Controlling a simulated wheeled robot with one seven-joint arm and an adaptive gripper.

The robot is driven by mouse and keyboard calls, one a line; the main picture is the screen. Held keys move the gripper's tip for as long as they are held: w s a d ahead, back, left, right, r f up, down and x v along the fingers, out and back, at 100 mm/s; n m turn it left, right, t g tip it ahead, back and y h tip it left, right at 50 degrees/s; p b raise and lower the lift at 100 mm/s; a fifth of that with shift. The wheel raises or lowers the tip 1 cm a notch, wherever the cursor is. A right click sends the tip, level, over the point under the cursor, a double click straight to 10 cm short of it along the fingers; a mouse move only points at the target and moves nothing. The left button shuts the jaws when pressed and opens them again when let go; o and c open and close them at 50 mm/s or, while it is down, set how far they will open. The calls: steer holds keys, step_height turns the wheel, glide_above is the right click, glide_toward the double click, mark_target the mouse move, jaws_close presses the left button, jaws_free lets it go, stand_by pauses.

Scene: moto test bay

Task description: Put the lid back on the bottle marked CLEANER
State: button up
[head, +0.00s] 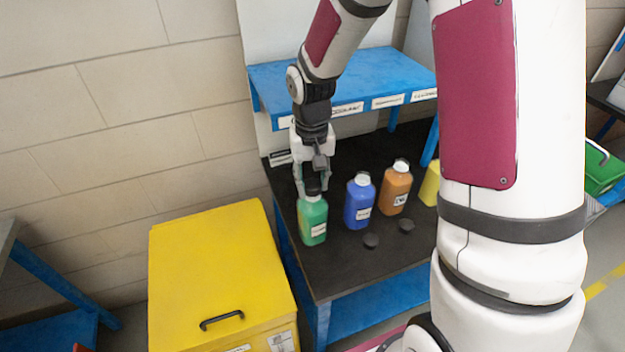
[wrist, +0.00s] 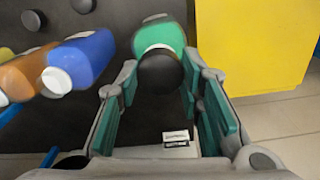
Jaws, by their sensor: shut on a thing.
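My gripper (head: 312,189) points down over the green bottle (head: 312,222) at the left end of the black bench top. It is shut on a black lid (wrist: 160,72), which sits between the finger pads in the wrist view. The green bottle (wrist: 160,36) stands upright beneath the lid, with a bit of its white neck showing. I cannot tell whether the lid touches the neck. The bottle's label is too small to read, so the word CLEANER cannot be made out.
A blue bottle (head: 359,202), an orange bottle (head: 395,190) and a partly hidden yellow bottle (head: 430,187) stand to the right. Two loose black lids (head: 371,241) (head: 406,225) lie in front. A blue shelf (head: 290,79) is behind; a yellow bin (head: 215,265) stands at left.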

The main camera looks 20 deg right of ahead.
steer(key=o, duration=0.8)
steer(key=shift+o, duration=0.6)
steer(key=o, duration=0.4)
steer(key=shift+c, duration=0.2)
steer(key=shift+r+p, duration=1.15)
steer(key=shift+r, duration=2.35)
jaws_close()
